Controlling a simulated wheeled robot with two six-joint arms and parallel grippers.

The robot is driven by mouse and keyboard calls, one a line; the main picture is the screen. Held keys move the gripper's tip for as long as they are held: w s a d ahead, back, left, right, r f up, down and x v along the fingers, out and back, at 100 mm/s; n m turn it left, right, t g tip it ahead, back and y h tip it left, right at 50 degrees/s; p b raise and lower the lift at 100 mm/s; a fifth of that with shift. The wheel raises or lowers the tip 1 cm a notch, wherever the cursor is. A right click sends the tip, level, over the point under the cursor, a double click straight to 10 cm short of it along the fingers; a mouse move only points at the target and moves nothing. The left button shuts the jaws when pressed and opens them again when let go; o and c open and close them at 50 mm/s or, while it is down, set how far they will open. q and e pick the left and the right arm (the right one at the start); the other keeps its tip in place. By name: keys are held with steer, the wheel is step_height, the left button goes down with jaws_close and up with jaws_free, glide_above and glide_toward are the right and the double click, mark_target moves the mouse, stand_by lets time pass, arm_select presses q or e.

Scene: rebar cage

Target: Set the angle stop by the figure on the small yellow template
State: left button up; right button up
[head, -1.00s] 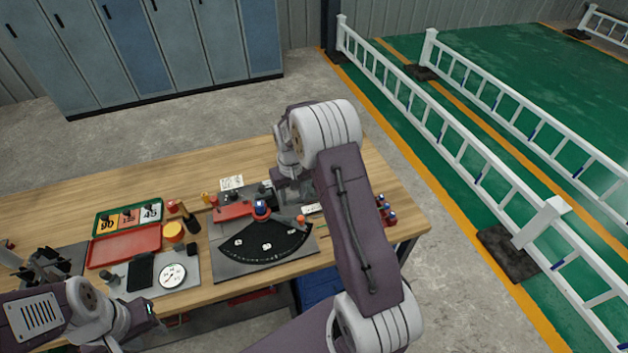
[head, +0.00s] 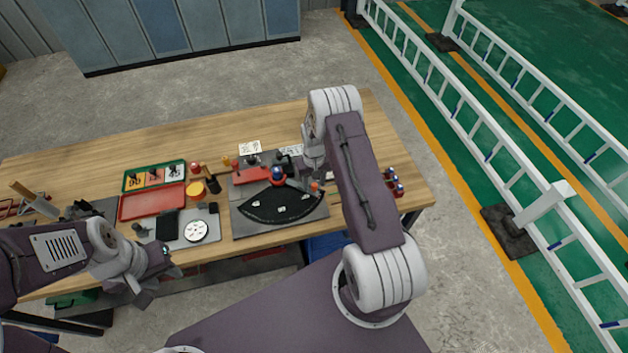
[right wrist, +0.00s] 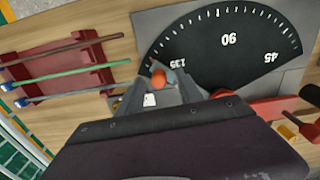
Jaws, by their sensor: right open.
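The angle stop has a black fan-shaped scale (head: 280,206) on a grey plate, with a blue-topped pivot (head: 277,173). In the right wrist view its scale (right wrist: 225,45) reads 45, 90 and 135. An orange knob (right wrist: 158,78) stands near the 135 end, between the fingers of my open right gripper (right wrist: 166,85); I cannot tell whether they touch it. In the head view my right arm partly hides this gripper (head: 308,182). My left gripper (head: 166,273) hangs off the bench's front edge, its jaws unclear.
A red tray (head: 150,204), a yellow round piece (head: 195,189) and a white dial gauge (head: 196,231) lie left of the stop.

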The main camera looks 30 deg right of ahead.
steer(key=shift+w+d+f, duration=0.15)
steer(key=shift+d+f, duration=0.05)
steer(key=shift+f, duration=0.05)
jaws_close()
steer(key=shift+w+r, duration=0.1)
stand_by(1.2)
